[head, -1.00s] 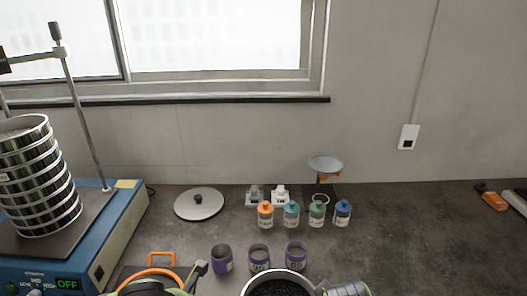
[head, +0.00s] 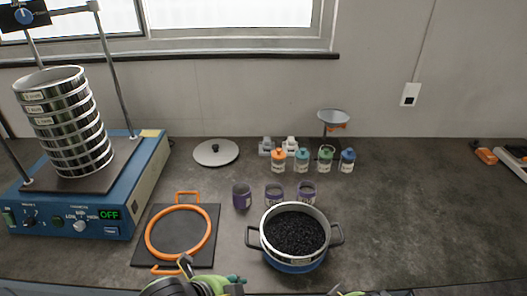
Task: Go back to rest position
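My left gripper (head: 210,279) is at the bottom edge, below the orange ring (head: 152,236); its fingers are partly cut off, and I cannot tell whether it is open or shut. Only a small part of my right gripper (head: 348,293) shows at the bottom edge, below the pan, and its opening is hidden. A metal sieve pan (head: 268,226) with two side handles and a blue base stands on the counter, filled with dark granules. Both grippers appear apart from it.
A blue sieve shaker (head: 150,178) with a stack of sieves (head: 72,125) stands at left. Purple cups (head: 242,198), several small bottles (head: 302,160), a round lid (head: 215,152) and a funnel stand (head: 333,118) are behind the pan. The counter at right (head: 430,210) is mostly clear.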

